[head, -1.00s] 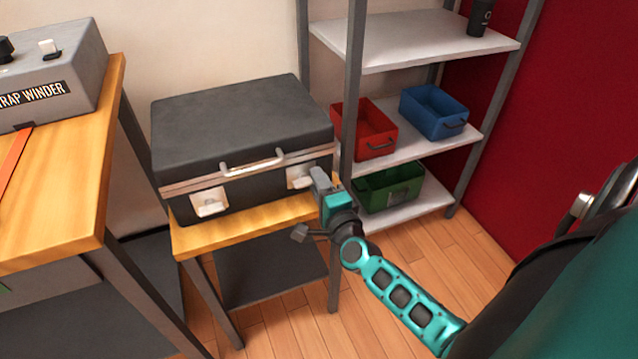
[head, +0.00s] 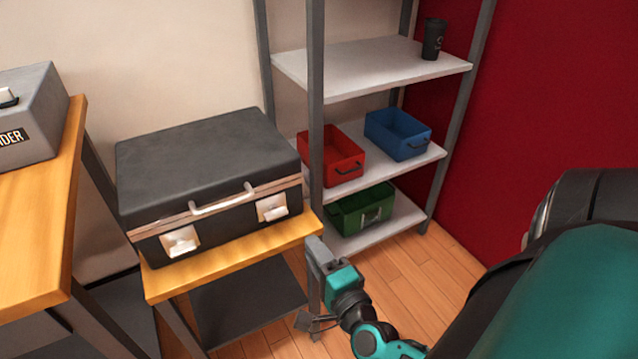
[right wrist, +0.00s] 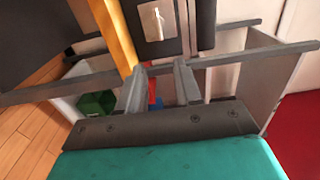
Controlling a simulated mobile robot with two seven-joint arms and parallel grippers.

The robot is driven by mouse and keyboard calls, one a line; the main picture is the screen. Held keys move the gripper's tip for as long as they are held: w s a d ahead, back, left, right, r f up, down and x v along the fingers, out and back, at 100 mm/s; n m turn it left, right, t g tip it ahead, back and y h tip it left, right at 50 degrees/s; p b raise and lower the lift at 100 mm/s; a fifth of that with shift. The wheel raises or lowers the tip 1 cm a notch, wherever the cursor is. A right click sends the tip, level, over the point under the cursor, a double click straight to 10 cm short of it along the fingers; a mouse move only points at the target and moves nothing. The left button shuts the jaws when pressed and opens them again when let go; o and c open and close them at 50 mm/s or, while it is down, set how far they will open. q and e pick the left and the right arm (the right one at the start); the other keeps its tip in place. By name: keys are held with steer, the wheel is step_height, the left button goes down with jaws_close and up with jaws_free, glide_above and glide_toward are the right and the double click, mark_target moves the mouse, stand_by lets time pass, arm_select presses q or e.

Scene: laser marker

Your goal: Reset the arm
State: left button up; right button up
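My right arm reaches in from the lower right of the head view, with a teal and black wrist. My right gripper (head: 320,254) is empty, in front of the right front corner of the small wooden table (head: 240,249). In the right wrist view its two grey fingers (right wrist: 159,88) stand apart with a gap between them. A closed dark case (head: 205,165) with a pale handle and two latches lies on that table, up and left of the gripper. One latch also shows in the right wrist view (right wrist: 153,22). My left gripper is not in view.
A grey shelf rack (head: 345,66) behind holds a red bin (head: 343,168), a blue bin (head: 399,146), a green bin (head: 350,222) and a black cup (head: 433,40). A taller workbench (head: 40,225) carries a grey machine (head: 30,120) at left. Wooden floor (head: 405,276) is clear at right.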

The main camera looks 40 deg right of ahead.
steer(key=shift+s+a, duration=0.15)
steer(key=shift+s, duration=0.45)
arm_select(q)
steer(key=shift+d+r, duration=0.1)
arm_select(e)
steer(key=shift+r, duration=0.1)
arm_select(q)
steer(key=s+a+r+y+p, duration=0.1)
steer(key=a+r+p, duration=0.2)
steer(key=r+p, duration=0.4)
steer(key=p, duration=0.5)
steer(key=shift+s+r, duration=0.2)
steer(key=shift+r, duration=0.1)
arm_select(e)
steer(key=s+a+r+n+g+y, duration=0.1)
steer(key=s+a+n+g+y, duration=0.1)
steer(key=a+n, duration=0.4)
steer(key=s+a+r+n+g+y, duration=0.2)
steer(key=a+n+g+y, duration=0.2)
steer(key=n, duration=1.3)
steer(key=shift+s+a+r+g, duration=0.15)
steer(key=shift+s+a+g, duration=0.15)
steer(key=shift+a, duration=0.6)
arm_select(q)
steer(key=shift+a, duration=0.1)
